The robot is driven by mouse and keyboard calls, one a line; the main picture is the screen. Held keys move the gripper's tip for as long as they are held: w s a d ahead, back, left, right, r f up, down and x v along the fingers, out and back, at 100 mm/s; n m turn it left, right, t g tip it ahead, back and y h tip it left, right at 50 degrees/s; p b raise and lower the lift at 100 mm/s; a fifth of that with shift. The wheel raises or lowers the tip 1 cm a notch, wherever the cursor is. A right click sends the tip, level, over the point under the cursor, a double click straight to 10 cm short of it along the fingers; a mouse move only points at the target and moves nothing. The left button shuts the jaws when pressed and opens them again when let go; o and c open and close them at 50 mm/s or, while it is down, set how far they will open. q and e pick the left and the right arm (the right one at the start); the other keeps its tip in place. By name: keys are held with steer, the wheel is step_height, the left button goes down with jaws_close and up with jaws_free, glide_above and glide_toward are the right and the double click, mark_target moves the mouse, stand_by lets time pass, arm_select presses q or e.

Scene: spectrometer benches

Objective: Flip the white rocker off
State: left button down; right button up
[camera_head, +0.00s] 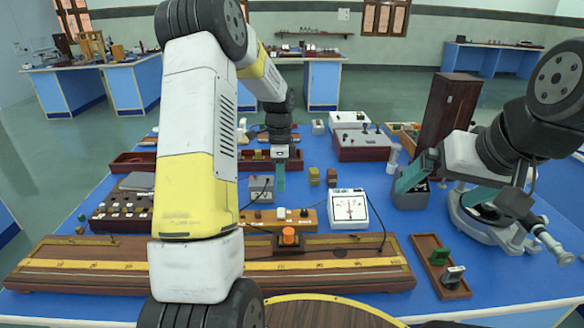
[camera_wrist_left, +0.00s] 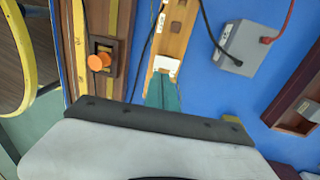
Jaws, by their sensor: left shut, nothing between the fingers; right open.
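The white rocker (camera_head: 281,213) sits on a narrow wooden board (camera_head: 318,225) near the middle of the blue bench in the head view. In the left wrist view the white rocker (camera_wrist_left: 166,66) is at the end of my left gripper's teal fingers. My left gripper (camera_head: 281,187) is shut and empty, pointing down just behind the rocker. Its tips (camera_wrist_left: 163,80) overlap the rocker's near edge in the wrist view; I cannot tell whether they touch. Which way the rocker is tilted is too small to tell. My right gripper (camera_head: 436,195) is open at the right.
A long wooden rail with an orange knob (camera_head: 289,235) lies in front of the board. A white dial meter (camera_head: 348,209) stands right of it, and a grey box (camera_head: 262,189) with cables behind it. A wooden tray (camera_head: 426,250) and dark cabinet (camera_head: 452,115) are further right.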

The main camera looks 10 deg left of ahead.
mark_target(281, 215)
arm_select(q)
steer(key=f, duration=0.5)
steer(key=s+f, duration=0.1)
steer(key=f, duration=0.2)
steer(key=shift+d+f, duration=0.15)
steer(key=shift+f, duration=0.1)
steer(key=shift+s+f, duration=0.25)
steer(key=shift+f, duration=0.05)
steer(key=shift+w, duration=0.1)
steer(key=shift+w+a+r, duration=0.15)
steer(key=shift+w+a, duration=0.05)
steer(key=shift+w, duration=0.55)
steer(key=shift+r, duration=0.1)
